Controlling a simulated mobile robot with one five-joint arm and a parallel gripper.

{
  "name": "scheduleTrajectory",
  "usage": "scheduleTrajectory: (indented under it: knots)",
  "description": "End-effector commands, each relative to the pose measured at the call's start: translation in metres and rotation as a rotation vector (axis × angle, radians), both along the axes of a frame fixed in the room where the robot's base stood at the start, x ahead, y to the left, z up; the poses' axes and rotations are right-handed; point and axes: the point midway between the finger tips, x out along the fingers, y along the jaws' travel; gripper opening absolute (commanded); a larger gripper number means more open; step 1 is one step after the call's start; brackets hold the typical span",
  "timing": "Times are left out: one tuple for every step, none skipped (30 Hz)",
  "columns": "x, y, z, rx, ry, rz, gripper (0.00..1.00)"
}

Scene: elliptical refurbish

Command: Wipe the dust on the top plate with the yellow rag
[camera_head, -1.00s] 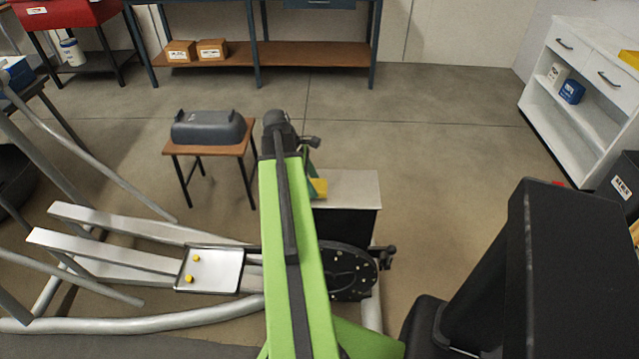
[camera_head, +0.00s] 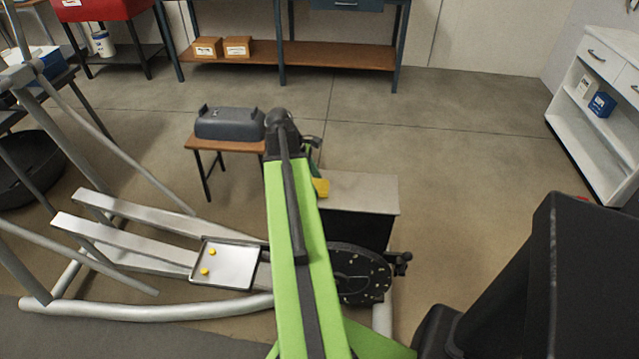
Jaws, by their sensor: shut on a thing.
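The top plate (camera_head: 362,190) is a flat, pale metal surface on the dark housing of the elliptical, right of my green arm. A small piece of the yellow rag (camera_head: 321,187) shows beside my arm, over the plate's left side. My gripper (camera_head: 315,172) is mostly hidden behind my arm and is shut on the rag. I cannot tell whether the rag touches the plate. No dust is clear on the visible part of the plate.
A small table (camera_head: 228,146) with a grey cover (camera_head: 228,123) stands to the left. A metal tray (camera_head: 238,266) with yellow pieces lies near the pedal bars. A crank disc (camera_head: 362,275) is below the plate. Floor to the right is open, before a white cabinet (camera_head: 592,150).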

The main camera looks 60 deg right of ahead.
Motion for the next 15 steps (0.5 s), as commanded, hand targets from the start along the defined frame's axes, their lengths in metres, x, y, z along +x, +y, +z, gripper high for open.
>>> scheduleTrajectory:
  knots:
    - [0.006, 0.002, -0.001, 0.000, 0.000, 0.002, 0.26]
    - [0.009, 0.003, -0.001, 0.000, 0.000, 0.002, 0.26]
    - [0.012, 0.004, -0.002, 0.000, -0.001, 0.001, 0.26]
    - [0.014, 0.005, -0.002, 0.001, -0.001, 0.001, 0.26]
    - [0.016, 0.006, -0.002, 0.001, -0.001, 0.001, 0.26]
    - [0.017, 0.006, -0.002, 0.001, -0.001, 0.001, 0.26]
    - [0.017, 0.007, -0.002, 0.000, -0.001, 0.000, 0.26]
    - [0.017, 0.007, -0.002, 0.001, -0.002, 0.000, 0.26]
    - [0.017, 0.007, -0.001, 0.001, -0.002, 0.000, 0.26]
    - [0.017, 0.007, 0.001, 0.001, -0.002, 0.000, 0.26]
    - [0.017, 0.007, 0.002, 0.001, -0.003, 0.001, 0.26]
    - [0.017, 0.007, 0.000, 0.001, -0.003, 0.001, 0.26]
    - [0.017, 0.007, 0.000, 0.001, -0.002, 0.000, 0.26]
    - [0.016, 0.007, 0.000, 0.001, -0.002, 0.000, 0.26]
    - [0.015, 0.006, 0.000, 0.001, -0.002, 0.000, 0.26]
